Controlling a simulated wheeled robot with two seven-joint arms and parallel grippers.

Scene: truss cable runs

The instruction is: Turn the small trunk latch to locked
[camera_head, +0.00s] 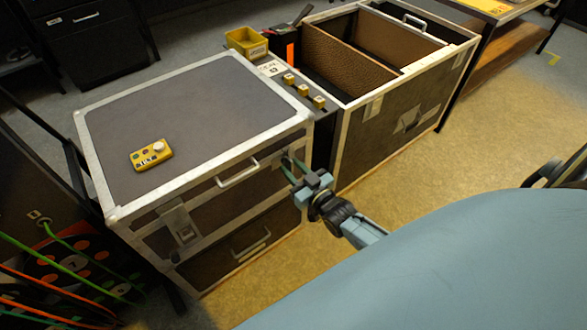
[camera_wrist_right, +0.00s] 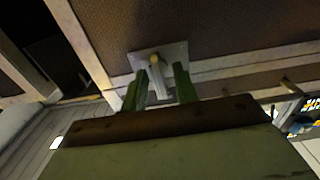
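The small trunk (camera_head: 190,115) is closed, grey with pale metal edges, at the left of the head view. My right gripper (camera_head: 291,170) is at the right end of its front, at a latch that it largely hides there. In the right wrist view the latch plate (camera_wrist_right: 176,50) is pale metal, with a small lever (camera_wrist_right: 160,76) on a yellowish pivot. The green fingers of my right gripper (camera_wrist_right: 160,80) are apart, one on each side of the lever. I cannot tell whether they touch it. My left gripper is not in view.
Another latch (camera_head: 180,224) and a handle (camera_head: 238,175) are on the trunk's front. A yellow control box (camera_head: 152,155) lies on its lid. A larger open case (camera_head: 400,120) stands to the right. Coloured cables (camera_head: 50,285) hang at the lower left. Floor in front is clear.

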